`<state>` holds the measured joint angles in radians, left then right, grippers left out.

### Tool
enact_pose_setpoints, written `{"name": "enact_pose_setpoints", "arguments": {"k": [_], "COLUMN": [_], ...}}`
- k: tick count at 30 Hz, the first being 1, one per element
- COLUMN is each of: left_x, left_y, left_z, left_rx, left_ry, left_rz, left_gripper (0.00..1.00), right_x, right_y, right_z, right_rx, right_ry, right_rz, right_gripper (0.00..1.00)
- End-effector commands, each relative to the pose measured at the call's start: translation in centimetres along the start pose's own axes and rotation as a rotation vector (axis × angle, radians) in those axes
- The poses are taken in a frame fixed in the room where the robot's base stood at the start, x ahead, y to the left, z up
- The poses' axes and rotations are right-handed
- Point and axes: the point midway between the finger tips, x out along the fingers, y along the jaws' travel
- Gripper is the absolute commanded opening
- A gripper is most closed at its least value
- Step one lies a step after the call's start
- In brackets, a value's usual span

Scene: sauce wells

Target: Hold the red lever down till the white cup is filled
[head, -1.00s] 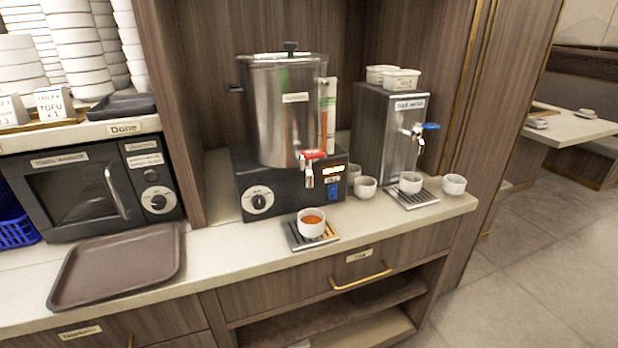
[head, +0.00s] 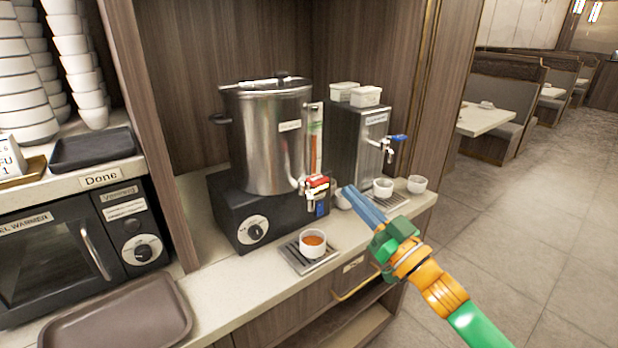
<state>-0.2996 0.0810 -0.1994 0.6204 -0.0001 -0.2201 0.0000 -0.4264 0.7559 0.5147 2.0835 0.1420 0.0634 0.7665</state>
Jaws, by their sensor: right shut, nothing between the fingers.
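The red lever (head: 317,182) is on the tap at the front of the steel urn (head: 268,140). The white cup (head: 312,244) stands upright on the drip tray (head: 309,262) below the tap and holds an orange-brown liquid. My right gripper (head: 347,190) comes in from the lower right, with its blue fingers shut and empty. Its tips are close to the right of the lever; I cannot tell whether they touch it. My left gripper is not in view.
A second dispenser with a blue lever (head: 399,138) stands to the right, with white cups (head: 417,184) near it. A brown tray (head: 118,318) lies on the counter at left. A towel warmer (head: 70,250) stands behind it.

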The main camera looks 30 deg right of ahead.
Motion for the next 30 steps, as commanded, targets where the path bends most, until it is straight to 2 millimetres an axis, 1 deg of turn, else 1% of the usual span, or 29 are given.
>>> {"name": "enact_pose_setpoints", "arguments": {"k": [2, 11, 14, 26, 27, 28, 30], "left_x": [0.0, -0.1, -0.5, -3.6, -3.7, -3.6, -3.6], "left_y": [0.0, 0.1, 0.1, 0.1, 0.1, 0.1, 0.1], "left_z": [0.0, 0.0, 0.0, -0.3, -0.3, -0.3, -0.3], "left_rx": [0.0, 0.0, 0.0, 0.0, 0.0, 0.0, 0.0], "left_ry": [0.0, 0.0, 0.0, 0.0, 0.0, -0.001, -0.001], "left_rz": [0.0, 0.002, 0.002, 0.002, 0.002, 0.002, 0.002], "left_gripper": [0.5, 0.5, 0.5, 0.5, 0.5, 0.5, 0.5], "right_x": [0.1, 0.3, 1.4, 10.0, 10.4, 9.9, 9.4], "right_y": [-0.3, -0.2, -0.2, -0.2, -0.3, -0.2, -0.3], "right_z": [-0.5, -0.4, -0.7, -1.0, -0.5, 0.5, 1.6], "right_rx": [0.0, 0.0, 0.001, 0.0, 0.0, 0.004, 0.003], "right_ry": [0.01, 0.009, 0.012, 0.01, 0.007, 0.003, 0.003], "right_rz": [-0.01, -0.008, -0.008, -0.005, -0.006, -0.004, -0.005], "right_gripper": [0.0, 0.0, 0.0, 0.0, 0.0, 0.0, 0.0]}}
